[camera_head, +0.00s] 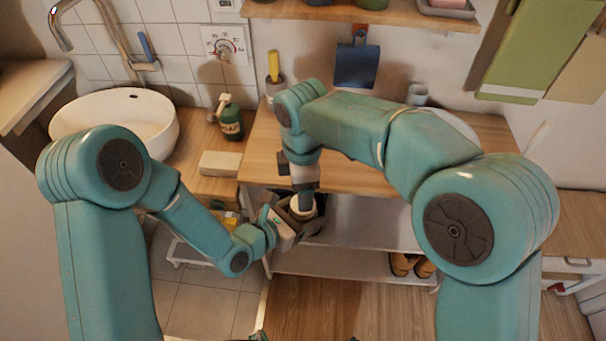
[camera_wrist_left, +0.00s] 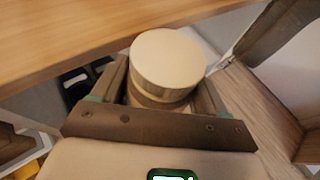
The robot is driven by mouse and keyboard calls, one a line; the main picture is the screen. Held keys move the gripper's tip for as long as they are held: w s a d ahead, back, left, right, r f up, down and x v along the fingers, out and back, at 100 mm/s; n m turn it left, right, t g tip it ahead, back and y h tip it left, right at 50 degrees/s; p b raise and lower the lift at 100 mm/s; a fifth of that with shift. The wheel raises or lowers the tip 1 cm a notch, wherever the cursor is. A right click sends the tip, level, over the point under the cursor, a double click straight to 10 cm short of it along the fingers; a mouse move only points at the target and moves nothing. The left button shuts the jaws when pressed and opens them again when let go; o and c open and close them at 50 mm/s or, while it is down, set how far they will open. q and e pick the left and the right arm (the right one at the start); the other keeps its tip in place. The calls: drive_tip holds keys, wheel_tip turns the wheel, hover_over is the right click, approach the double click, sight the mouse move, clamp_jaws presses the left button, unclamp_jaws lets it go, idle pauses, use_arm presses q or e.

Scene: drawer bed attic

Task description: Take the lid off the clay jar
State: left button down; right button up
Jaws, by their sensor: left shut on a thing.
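The clay jar (camera_wrist_left: 158,101) shows in the left wrist view as a brown band under a round, pale cream lid (camera_wrist_left: 167,58). The lid sits on top of the jar. My left gripper (camera_wrist_left: 157,100) is shut on the jar, with a finger on each side below the lid. In the head view my left gripper (camera_head: 300,212) holds the jar in front of the wooden counter's front edge, and the pale lid (camera_head: 304,203) shows only partly. My right gripper (camera_head: 304,188) is close above the lid in the head view; its fingertips are too small and hidden to read.
The wooden counter (camera_head: 365,175) lies behind, with open white shelves (camera_head: 365,222) below it. A white basin (camera_head: 115,125), a green bottle (camera_head: 230,120) and a pale block (camera_head: 220,163) stand at left. Yellow-brown boots (camera_head: 412,265) are on the lower right.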

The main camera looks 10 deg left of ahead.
drive_tip(key=m, duration=0.2)
drive_tip(key=r+m, duration=0.1)
drive_tip(key=m, duration=0.4)
drive_tip(key=r+m, duration=0.1)
drive_tip(key=m, duration=0.2)
drive_tip(key=shift+m, duration=0.3)
drive_tip(key=m, duration=0.5)
drive_tip(key=shift+r, duration=0.35)
drive_tip(key=m, duration=0.4)
drive_tip(key=shift+s+r+m, duration=0.1)
drive_tip(key=shift+r+m, duration=0.2)
drive_tip(key=shift+m, duration=0.1)
wheel_tip(320, 180, down, 8)
drive_tip(key=shift+r, duration=0.1)
drive_tip(key=shift+c, duration=0.4)
